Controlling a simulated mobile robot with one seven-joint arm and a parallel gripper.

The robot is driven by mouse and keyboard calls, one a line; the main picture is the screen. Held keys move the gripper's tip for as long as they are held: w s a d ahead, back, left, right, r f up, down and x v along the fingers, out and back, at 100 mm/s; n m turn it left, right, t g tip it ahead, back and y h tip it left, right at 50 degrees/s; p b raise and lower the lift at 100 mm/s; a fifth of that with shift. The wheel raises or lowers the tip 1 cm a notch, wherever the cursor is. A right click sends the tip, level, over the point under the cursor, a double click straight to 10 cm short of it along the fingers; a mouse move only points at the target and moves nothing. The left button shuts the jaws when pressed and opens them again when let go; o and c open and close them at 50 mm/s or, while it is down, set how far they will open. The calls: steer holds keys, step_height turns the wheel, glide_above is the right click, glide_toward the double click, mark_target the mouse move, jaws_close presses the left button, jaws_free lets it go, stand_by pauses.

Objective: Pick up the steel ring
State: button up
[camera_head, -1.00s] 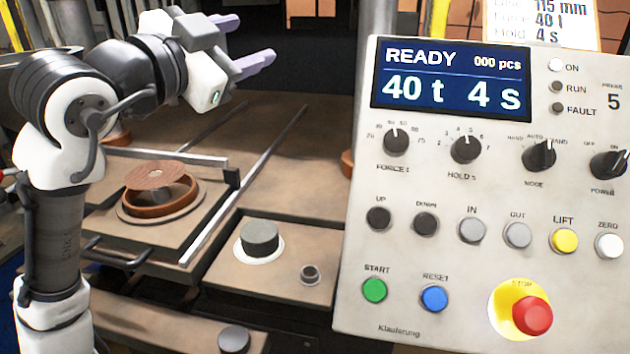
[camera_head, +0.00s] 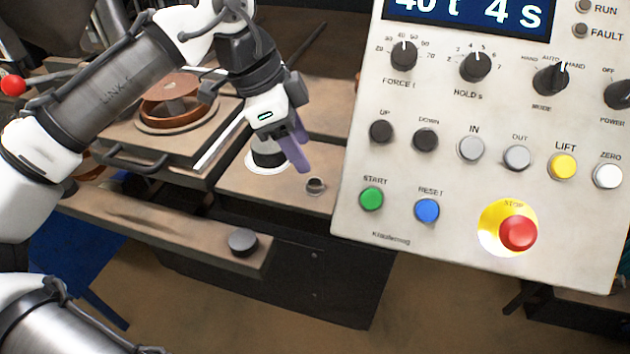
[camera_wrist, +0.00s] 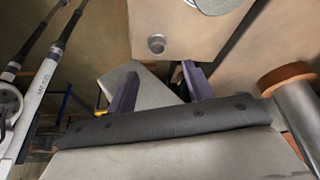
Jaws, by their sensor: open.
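The steel ring (camera_head: 316,185) is a small grey ring standing on the brown plate to the left of the control panel, near that plate's front right part. It also shows in the wrist view (camera_wrist: 156,44), beyond my fingertips near the plate's edge. My gripper (camera_head: 297,152) points downward with purple fingers, above and a little left of the ring in the head view. In the wrist view my gripper (camera_wrist: 160,74) is open, with nothing between its fingers. The gripper and ring look apart.
A dark cylinder on a white disc (camera_head: 255,162) stands behind my fingers, partly hidden. The control panel (camera_head: 470,270) with buttons and a red stop knob (camera_head: 518,233) rises close on the right. A brown round mould (camera_head: 172,115) sits at left. A dark knob (camera_head: 242,242) is in front.

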mark_target(312, 183)
steer(key=shift+a+f+p+x, duration=0.1)
steer(key=shift+a+p+x, duration=0.15)
steer(key=shift+x, duration=0.85)
steer(key=shift+a+f+p+x, duration=0.1)
steer(key=shift+a+p+x, duration=0.1)
steer(key=shift+x, duration=0.85)
steer(key=shift+a+f+p+x, duration=0.1)
steer(key=shift+p+x, duration=0.15)
steer(key=shift+x, duration=0.85)
steer(key=shift+s, duration=0.1)
steer(key=c, duration=1.1)
